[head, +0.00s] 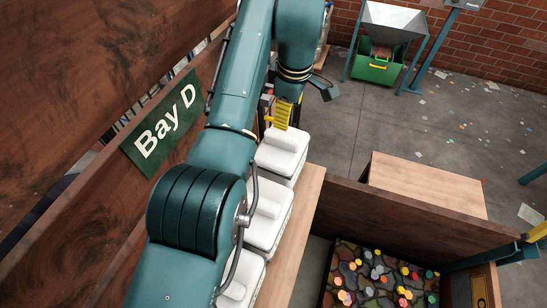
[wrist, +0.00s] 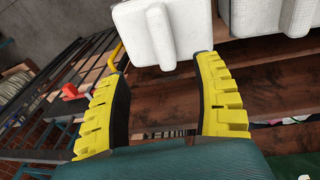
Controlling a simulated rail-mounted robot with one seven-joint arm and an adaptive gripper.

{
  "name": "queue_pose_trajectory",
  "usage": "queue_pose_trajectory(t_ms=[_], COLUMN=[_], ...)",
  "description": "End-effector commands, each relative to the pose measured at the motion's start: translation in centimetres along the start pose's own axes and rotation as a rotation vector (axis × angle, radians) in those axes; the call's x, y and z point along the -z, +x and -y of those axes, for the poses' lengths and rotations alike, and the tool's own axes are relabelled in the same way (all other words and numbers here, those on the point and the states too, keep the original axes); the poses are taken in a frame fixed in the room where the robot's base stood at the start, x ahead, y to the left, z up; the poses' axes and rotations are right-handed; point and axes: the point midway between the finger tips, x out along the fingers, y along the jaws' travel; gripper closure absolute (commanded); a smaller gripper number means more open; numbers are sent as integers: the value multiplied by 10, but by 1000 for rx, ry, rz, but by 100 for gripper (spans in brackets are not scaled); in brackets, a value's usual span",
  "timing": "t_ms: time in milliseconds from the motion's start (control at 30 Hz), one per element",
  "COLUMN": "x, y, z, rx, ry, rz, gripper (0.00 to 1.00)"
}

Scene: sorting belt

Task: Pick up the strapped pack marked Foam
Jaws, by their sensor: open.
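White packs stand in a row in the head view: a far one (head: 284,153), a middle one (head: 268,216) and a near one (head: 243,284) partly behind my arm. No Foam marking is readable, so I cannot tell which pack is the Foam one. My gripper (head: 280,114) is open beside the far pack's upper end; only part of its yellow fingers shows there. In the wrist view my gripper (wrist: 162,65) has its two yellow fingers spread, with nothing gripped. One white pack (wrist: 187,28) lies just beyond the fingertips, and another (wrist: 275,16) is to its right.
The packs rest on a wooden surface (head: 299,222). A brown wooden wall with a green Bay D sign (head: 160,123) rises close on the left. At right are a dark-walled bin of colourful pieces (head: 377,276) and a wooden top (head: 425,187). A hopper (head: 392,24) stands farther back.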

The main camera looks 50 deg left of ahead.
Motion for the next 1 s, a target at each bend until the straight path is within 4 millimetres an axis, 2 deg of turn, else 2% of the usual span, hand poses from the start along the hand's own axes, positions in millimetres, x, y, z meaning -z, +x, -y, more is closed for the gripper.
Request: queue_pose_trajectory(t_ms=[33,200,467,633,733,967,1000], x=[1,1,3,6,6,6,6], y=[15,52,83,115,124,125,124], z=[1,1,2,3,3,2,3], rx=[5,1,2,0,0,-2,-2], ry=[-1,-1,-2,0,-1,-1,-1], rz=[1,0,0,0,0,0,-1], gripper=[33,33,33,33,33,33,36])
